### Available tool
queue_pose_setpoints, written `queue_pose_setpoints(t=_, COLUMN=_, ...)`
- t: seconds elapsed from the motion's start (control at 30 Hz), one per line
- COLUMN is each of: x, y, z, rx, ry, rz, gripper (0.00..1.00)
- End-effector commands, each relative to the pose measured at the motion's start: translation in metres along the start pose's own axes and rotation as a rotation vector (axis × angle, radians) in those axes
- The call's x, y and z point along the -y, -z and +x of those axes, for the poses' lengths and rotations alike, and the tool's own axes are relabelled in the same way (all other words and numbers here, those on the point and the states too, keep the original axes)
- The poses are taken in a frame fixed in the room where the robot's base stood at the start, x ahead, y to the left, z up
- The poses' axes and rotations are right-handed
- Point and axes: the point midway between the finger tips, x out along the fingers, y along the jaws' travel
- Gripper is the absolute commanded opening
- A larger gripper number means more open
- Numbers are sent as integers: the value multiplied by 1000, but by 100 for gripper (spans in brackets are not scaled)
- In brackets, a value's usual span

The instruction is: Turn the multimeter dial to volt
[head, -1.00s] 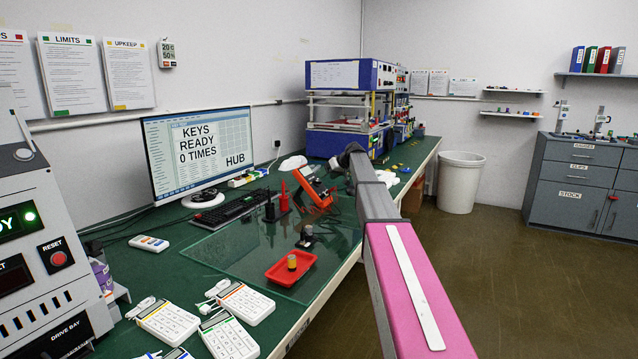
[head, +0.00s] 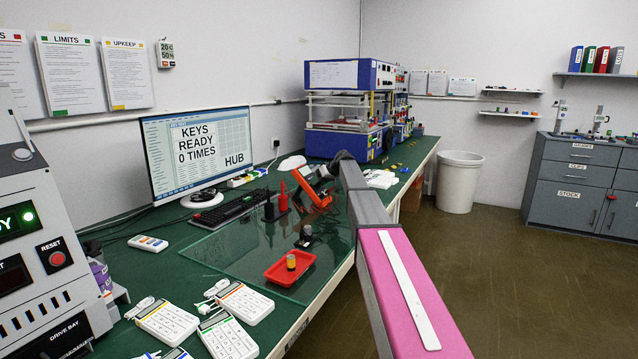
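The multimeter (head: 314,190) is an orange-red device with a dark face, tilted up on the green bench in the head view, right of the keyboard. Its dial is too small to make out. My arm reaches in from the lower right, and its dark end with my gripper (head: 327,171) is at the multimeter's upper right side, covering part of it. I cannot tell whether the gripper touches it. The fingers are too small and dark to show whether they are open or shut.
A black holder with a red-handled tool (head: 283,196) stands left of the multimeter. A red tray (head: 290,268) holds a small yellow-topped cylinder, with a dark piece (head: 307,238) behind it. A monitor (head: 198,150) and keyboard (head: 232,207) stand left. White keypads lie in front.

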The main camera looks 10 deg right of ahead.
Motion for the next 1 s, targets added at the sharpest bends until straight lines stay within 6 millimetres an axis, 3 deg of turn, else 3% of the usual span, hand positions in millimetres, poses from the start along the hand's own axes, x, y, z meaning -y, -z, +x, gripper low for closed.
queue_pose_setpoints(t=0.37, x=0, y=0, z=0, rx=0, ry=-3, rz=73, gripper=24)
queue_pose_setpoints(t=1.0, x=2, y=0, z=0, rx=1, ry=-25, rz=565, gripper=23)
